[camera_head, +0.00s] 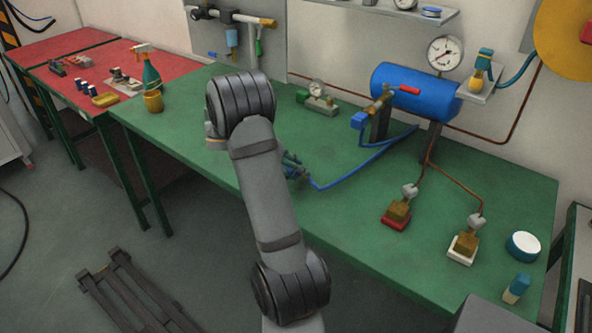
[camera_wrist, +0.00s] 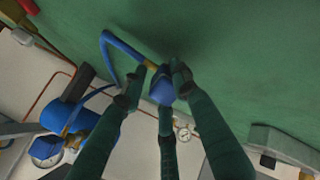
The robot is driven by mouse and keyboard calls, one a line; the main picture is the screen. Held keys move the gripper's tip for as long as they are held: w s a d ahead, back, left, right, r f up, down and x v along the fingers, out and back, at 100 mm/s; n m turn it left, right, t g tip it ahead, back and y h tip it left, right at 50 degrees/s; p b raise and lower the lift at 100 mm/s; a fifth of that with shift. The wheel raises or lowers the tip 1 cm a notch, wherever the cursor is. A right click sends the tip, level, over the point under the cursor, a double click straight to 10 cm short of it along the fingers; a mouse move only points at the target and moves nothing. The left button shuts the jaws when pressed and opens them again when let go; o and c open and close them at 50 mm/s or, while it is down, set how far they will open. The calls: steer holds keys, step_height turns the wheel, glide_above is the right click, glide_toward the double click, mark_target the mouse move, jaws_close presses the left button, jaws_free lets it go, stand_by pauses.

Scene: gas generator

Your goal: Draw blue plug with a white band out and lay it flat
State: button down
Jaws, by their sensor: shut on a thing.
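A blue plug (camera_wrist: 162,88) with a brass-coloured collar and a blue hose (camera_wrist: 116,46) at its end is held between the dark green fingers of my gripper (camera_wrist: 160,94) in the wrist view. A white band on it cannot be made out. In the head view my gripper (camera_head: 295,166) is beside my forearm, close over the green bench, and partly hidden. The blue hose (camera_head: 345,181) runs from it up to the right toward the blue tank (camera_head: 398,87). Whether the plug touches the bench cannot be told.
The green bench (camera_head: 320,245) is clear in front of the hose. A gauge block (camera_head: 318,104) stands behind. Two brass fittings on red (camera_head: 395,222) and white (camera_head: 462,251) bases stand right, near a small blue-and-white piece (camera_head: 517,288). A spray bottle (camera_head: 151,75) stands left.

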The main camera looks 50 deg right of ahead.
steer(key=c, duration=1.3)
jaws_free()
steer(key=shift+o, duration=0.2)
steer(key=v, duration=1.2)
steer(key=shift+f, duration=0.1)
steer(key=x, duration=0.7)
steer(key=shift+d+f, duration=0.15)
steer(key=shift+d, duration=0.1)
